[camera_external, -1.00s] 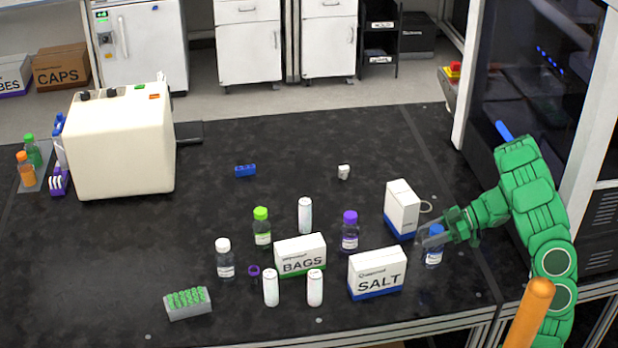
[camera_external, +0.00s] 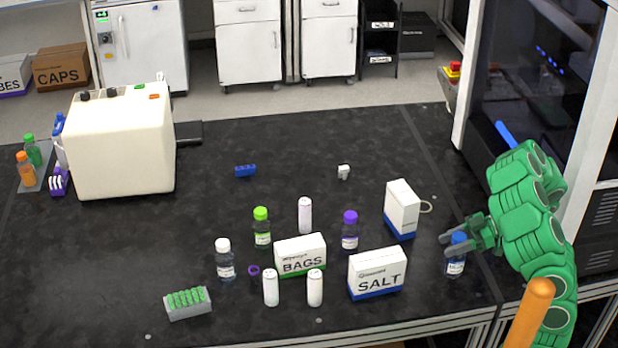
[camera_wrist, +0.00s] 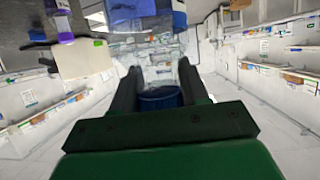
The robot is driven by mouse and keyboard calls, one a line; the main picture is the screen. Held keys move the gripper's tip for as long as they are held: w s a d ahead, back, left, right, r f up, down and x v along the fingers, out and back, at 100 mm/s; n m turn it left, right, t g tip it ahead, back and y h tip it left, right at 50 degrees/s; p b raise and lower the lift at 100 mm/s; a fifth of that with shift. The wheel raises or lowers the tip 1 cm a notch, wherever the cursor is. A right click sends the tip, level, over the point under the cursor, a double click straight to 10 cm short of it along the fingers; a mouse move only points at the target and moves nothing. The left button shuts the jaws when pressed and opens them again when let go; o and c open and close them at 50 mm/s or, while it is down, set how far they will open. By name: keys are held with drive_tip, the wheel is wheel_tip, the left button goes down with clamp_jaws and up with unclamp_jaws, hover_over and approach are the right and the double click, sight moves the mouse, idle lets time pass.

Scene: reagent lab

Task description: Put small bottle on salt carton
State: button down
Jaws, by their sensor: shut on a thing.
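The small bottle (camera_external: 456,265) is clear with a blue cap and a label. My gripper (camera_external: 452,240) is shut on it near the cap, to the right of the salt carton. In the wrist view the clear bottle (camera_wrist: 147,52) shows between the fingers of my gripper (camera_wrist: 158,72). The bottle looks roughly upright; I cannot tell for certain how far it is above the table. The salt carton (camera_external: 376,274) is a white box with a blue base, standing at the front of the black table, apart from the bottle, with its top bare.
A white and blue carton (camera_external: 402,210) stands behind the salt carton. The table's front edge is close. The back middle is mostly clear.

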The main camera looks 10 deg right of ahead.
drive_tip(key=shift+s+r, duration=0.15)
drive_tip(key=shift+s, duration=0.15)
drive_tip(key=w+a+r, duration=0.4)
drive_tip(key=w+a, duration=0.1)
drive_tip(key=a, duration=0.4)
drive_tip(key=w+a+r, duration=0.4)
drive_tip(key=a, duration=0.6)
wheel_tip(320, 180, down, 8)
drive_tip(key=shift+w+d+r, duration=0.15)
drive_tip(key=shift+w, duration=0.05)
drive_tip(key=c, duration=0.6)
unclamp_jaws()
drive_tip(key=shift+o, duration=0.2)
